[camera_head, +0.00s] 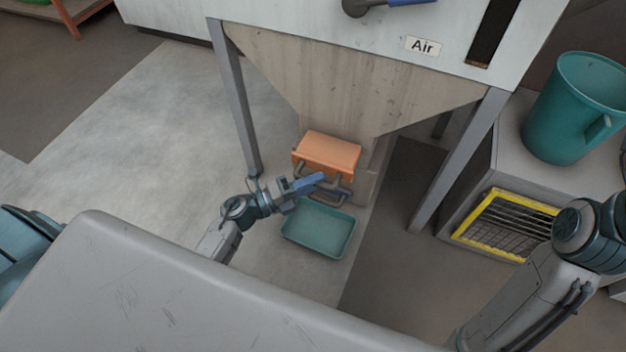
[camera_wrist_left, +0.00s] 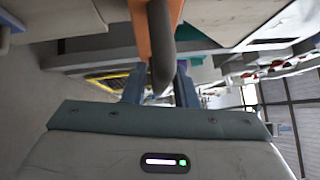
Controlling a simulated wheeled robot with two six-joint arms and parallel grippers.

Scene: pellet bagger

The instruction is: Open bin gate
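The bin gate (camera_head: 327,154) is an orange block at the narrow bottom of the hopper, with a grey bar handle (camera_head: 318,184) on its front. My left gripper (camera_head: 326,187), with blue fingers, is at the handle. In the left wrist view the orange gate (camera_wrist_left: 139,22) and the dark handle bar (camera_wrist_left: 161,50) come down from the top, and the bar lies in line with the gap between the fingers. The fingers stand apart, and I see no clear contact with the bar. My right gripper is out of view; only part of that arm shows.
A teal tray (camera_head: 318,228) lies on the floor below the gate. Grey legs (camera_head: 238,105) and (camera_head: 459,160) flank the hopper (camera_head: 340,80). A teal bucket (camera_head: 570,115) stands on a grey stand at right, near a yellow-framed grille (camera_head: 505,225).

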